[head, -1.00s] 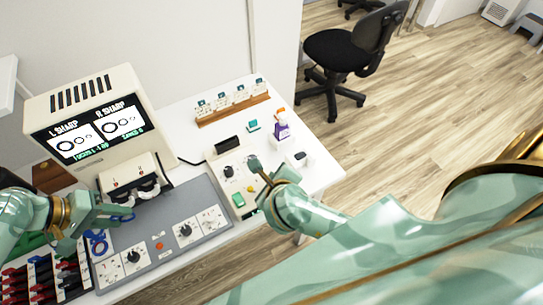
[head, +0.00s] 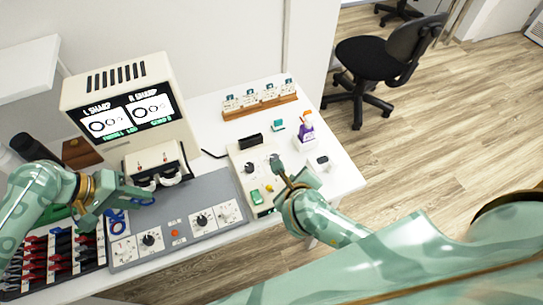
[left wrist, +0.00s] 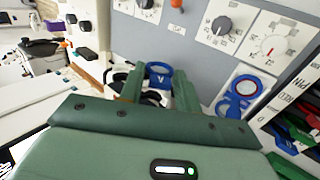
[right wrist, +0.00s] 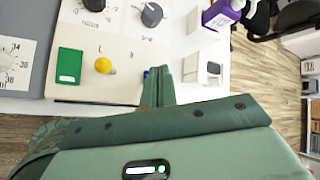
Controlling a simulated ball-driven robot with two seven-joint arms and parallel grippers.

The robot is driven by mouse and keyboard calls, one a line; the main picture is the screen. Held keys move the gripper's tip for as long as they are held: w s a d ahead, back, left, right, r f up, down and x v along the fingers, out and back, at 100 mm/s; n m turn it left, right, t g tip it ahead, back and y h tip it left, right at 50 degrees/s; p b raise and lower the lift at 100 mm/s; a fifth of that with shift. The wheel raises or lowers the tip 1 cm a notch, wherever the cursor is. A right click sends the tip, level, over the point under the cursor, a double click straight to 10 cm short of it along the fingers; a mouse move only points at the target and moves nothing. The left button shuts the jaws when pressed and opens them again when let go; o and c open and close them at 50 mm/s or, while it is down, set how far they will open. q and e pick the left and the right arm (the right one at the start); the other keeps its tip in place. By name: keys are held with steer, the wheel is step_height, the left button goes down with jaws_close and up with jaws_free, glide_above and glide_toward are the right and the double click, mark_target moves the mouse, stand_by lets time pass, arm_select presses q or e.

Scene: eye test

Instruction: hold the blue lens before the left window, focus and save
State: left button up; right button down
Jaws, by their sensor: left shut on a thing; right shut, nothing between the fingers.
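The blue lens (left wrist: 159,68) is between the finger ends of my left gripper (left wrist: 148,90), which is shut on it. In the head view, my left gripper (head: 142,196) is close in front of the cream viewer (head: 155,160) with its two round windows. The left window (head: 146,186) is partly hidden; I cannot tell whether the lens is centred on it. My right gripper (head: 277,170) is shut and empty over the cream control box (head: 240,160). In the right wrist view, its fingers (right wrist: 163,80) are right of a yellow knob (right wrist: 104,65) and a green button (right wrist: 69,66).
The screen (head: 125,115) reads L SHARP and R SHARP above ring pictures. A lens tray (head: 50,250) is at front left. A purple bottle (head: 306,135) stands beyond the box.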

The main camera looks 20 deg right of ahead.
steer(key=shift+f, duration=0.45)
stand_by(0.8)
steer(key=shift+r, duration=0.8)
steer(key=shift+r, duration=2.55)
steer(key=v, duration=0.7)
steer(key=shift+r, duration=0.2)
